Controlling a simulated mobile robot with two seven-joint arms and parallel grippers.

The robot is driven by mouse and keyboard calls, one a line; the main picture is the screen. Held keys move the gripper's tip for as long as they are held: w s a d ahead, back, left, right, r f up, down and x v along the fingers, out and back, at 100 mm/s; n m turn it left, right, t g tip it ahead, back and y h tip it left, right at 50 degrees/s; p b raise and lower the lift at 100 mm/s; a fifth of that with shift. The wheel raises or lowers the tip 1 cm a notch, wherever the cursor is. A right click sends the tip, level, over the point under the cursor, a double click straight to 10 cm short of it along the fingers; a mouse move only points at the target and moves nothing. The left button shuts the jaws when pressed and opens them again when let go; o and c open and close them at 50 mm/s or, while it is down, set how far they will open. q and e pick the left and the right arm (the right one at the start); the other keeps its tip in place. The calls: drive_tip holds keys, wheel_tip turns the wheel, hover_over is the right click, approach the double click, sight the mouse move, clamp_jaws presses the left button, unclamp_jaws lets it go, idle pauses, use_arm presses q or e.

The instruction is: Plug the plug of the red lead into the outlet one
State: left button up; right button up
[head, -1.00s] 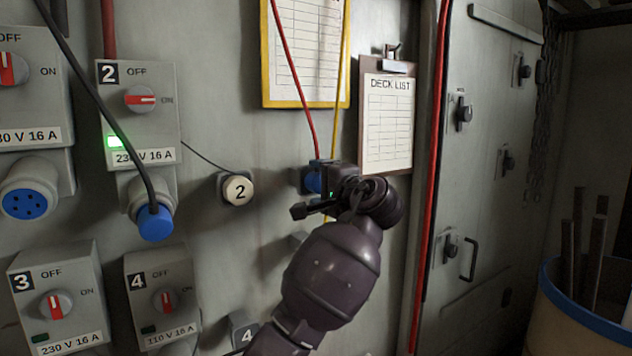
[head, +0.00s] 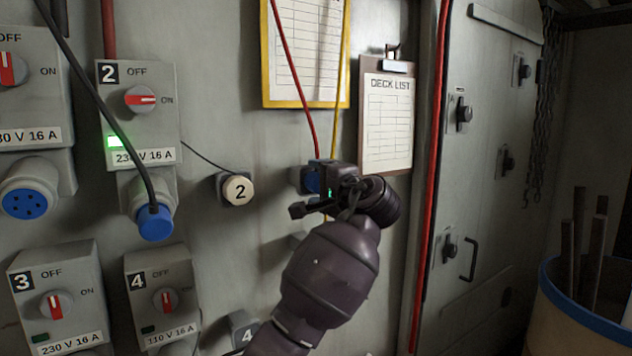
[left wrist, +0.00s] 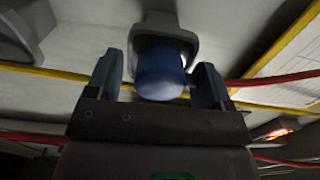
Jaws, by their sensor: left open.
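The red lead (head: 296,75) hangs down the wall to a blue plug (head: 312,181) in a wall holder, partly hidden by my left gripper. In the left wrist view the blue plug (left wrist: 160,72) sits in a grey holder (left wrist: 168,28). My left gripper (head: 318,192) is open at the plug. In the left wrist view its fingers stand either side of the plug, with a gap at each side. The outlet at far left (head: 25,203) has a blue face with dark holes and is empty. Its box's number is out of frame. My right gripper is not in view.
Outlet two's box (head: 138,115) shows a green light and holds a blue plug (head: 154,222) on a dark lead. A yellow lead (head: 336,135) runs beside the red one. A clipboard (head: 388,125) hangs right of my gripper. Boxes three (head: 58,300) and four (head: 163,300) are below.

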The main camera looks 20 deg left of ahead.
use_arm(q)
drive_tip(key=shift+c, duration=0.3)
drive_tip(key=c, duration=1.2)
drive_tip(key=shift+o, duration=0.2)
drive_tip(key=shift+d, duration=0.1)
drive_tip(key=shift+v, duration=2.95)
